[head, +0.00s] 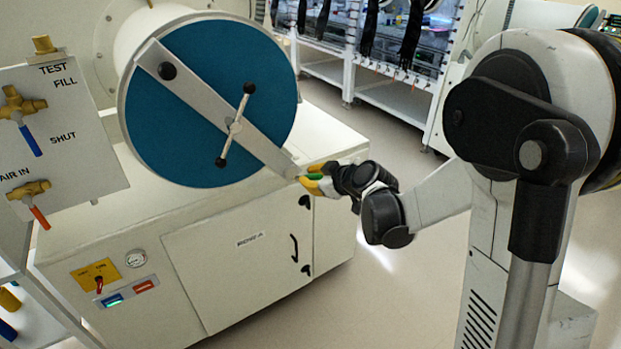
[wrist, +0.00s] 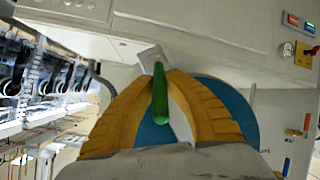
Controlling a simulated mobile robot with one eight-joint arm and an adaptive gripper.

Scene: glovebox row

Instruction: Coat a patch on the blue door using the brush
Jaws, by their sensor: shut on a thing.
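The round blue door (head: 185,125) closes the end of a white cylinder at upper left in the head view. A pale bar with a crank handle (head: 235,127) crosses it. My gripper (head: 311,180), with yellow fingers, is just right of the bar's lower right end, apart from the blue face. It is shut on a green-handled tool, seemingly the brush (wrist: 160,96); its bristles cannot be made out. In the wrist view the blue door (wrist: 234,100) shows behind and between the fingers (wrist: 160,76), partly hidden by them.
A white cabinet (head: 245,265) stands under the cylinder. A valve panel (head: 85,140) with blue and red levers is at the left. Gloveboxes with hanging black gloves (head: 370,30) line the back. Open floor (head: 375,290) lies right of the cabinet.

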